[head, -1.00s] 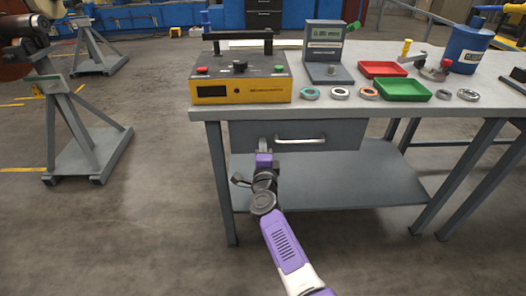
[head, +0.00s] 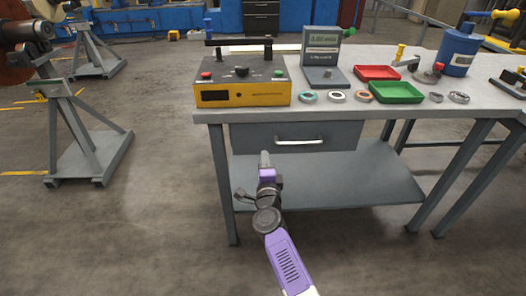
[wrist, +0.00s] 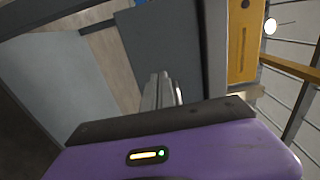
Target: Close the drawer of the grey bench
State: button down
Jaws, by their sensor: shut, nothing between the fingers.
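The grey bench (head: 213,119) stands at the centre and right of the head view. Its drawer (head: 248,140) has a grey front under the bench top, with a light metal handle (head: 300,141). How far the drawer stands out is hard to tell. My gripper (head: 264,157) is shut and empty, at the lower left part of the drawer front, left of and below the handle. In the wrist view the shut fingers (wrist: 161,90) point at the dark drawer front (wrist: 158,45). Whether they touch it cannot be told.
On the bench top are a yellow control box (head: 242,94), a red tray (head: 377,73), a green tray (head: 396,92), several rings and a blue canister (head: 459,50). A lower shelf (head: 350,180) lies under the drawer. A grey stand (head: 85,150) is left; floor between is clear.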

jog(key=s+p, duration=0.3)
jog(key=s, duration=0.5)
jog(key=shift+s, duration=0.15)
notch_tip(320, 180, up, 6)
jog(key=a+f+n+t+y, duration=0.1)
jog(key=n, duration=0.2)
jog(key=s+d+r+n+g+p, duration=0.1)
jog(key=s+d+n, duration=0.4)
jog(key=s, duration=1.2)
jog(key=s+d+r+n+g+p, duration=0.1)
jog(key=s+d+r+n+p, duration=0.2)
jog(key=s, duration=1.5)
jog(key=s+d+r+n+g+h+p, duration=0.1)
jog(key=s+d+r+n, duration=0.4)
jog(key=s, duration=1.2)
jog(key=d+n+g+p, duration=0.1)
jog(key=d+n, duration=0.1)
jog(key=d, duration=0.1)
jog(key=shift+s+d+r, duration=0.35)
jog(key=shift+s+r, duration=0.05)
